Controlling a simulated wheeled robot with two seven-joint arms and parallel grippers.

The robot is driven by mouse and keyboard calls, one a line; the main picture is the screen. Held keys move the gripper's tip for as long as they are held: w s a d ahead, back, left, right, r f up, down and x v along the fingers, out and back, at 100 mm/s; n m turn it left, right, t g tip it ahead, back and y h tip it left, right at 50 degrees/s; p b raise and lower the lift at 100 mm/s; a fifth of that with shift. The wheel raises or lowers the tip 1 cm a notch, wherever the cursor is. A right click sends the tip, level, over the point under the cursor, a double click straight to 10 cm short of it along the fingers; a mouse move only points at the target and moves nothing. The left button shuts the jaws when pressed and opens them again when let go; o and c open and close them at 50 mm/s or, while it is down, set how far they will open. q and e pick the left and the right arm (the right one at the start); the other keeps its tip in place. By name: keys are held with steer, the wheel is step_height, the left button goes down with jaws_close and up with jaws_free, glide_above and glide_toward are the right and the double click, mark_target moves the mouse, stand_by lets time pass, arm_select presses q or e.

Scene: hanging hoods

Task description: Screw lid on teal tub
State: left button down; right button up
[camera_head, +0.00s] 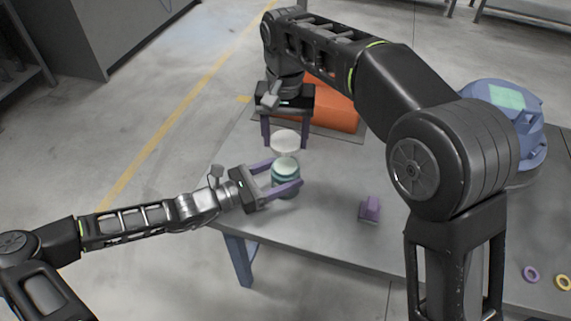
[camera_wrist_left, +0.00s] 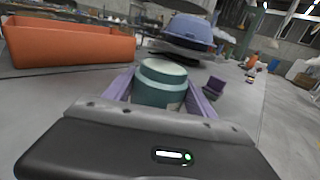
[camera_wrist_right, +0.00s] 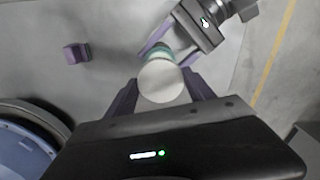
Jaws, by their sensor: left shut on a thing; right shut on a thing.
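The teal tub (camera_head: 287,176) stands upright near the table's edge, with a pale top. My left gripper (camera_head: 281,177) is shut around it from the side; in the left wrist view the tub (camera_wrist_left: 160,84) sits between the purple fingers. The pale round lid (camera_head: 285,141) is held by my right gripper (camera_head: 285,140), which points down with its fingers on the lid's sides. The lid is apart from the tub. In the right wrist view the lid (camera_wrist_right: 161,82) covers much of the tub, whose teal edge (camera_wrist_right: 165,53) shows beyond it.
An orange bin (camera_head: 335,108) stands behind my right gripper. A purple block (camera_head: 370,208) lies right of the tub. A blue machine (camera_head: 508,112) stands at the far right. A purple ring (camera_head: 531,274) and a yellow ring (camera_head: 563,283) lie at the lower right. The middle table is mostly clear.

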glide_above(285, 166)
steer(key=shift+f, duration=2.15)
steer(key=shift+f, duration=0.9)
steer(key=shift+f, duration=0.55)
